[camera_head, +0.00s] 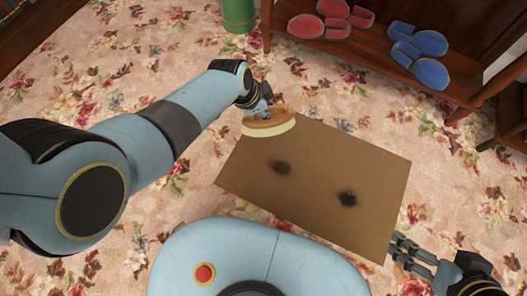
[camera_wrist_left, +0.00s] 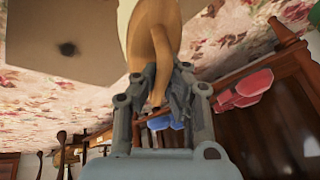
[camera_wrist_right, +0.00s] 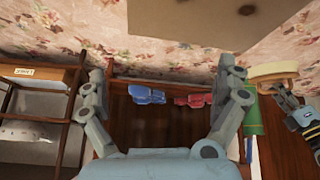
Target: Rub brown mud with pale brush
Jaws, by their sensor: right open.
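The pale brush (camera_head: 268,122) has a tan wooden back and cream bristles. It is at the upper left edge of the brown board (camera_head: 315,150). My left gripper (camera_head: 262,108) is shut on its handle, which also shows between the fingers in the left wrist view (camera_wrist_left: 150,40). The brown mud (camera_head: 280,167) is a dark brown smudge on the board, below the brush and apart from it. A black smudge (camera_head: 347,198) lies further right on the board. My right gripper (camera_head: 408,256) is open and empty beside the board's lower right corner.
A wooden shelf (camera_head: 385,60) at the back holds red slippers (camera_head: 330,18) and blue slippers (camera_head: 417,50). A green bin (camera_head: 238,14) stands left of it. Flowered carpet (camera_head: 130,50) surrounds the board and is clear at the left.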

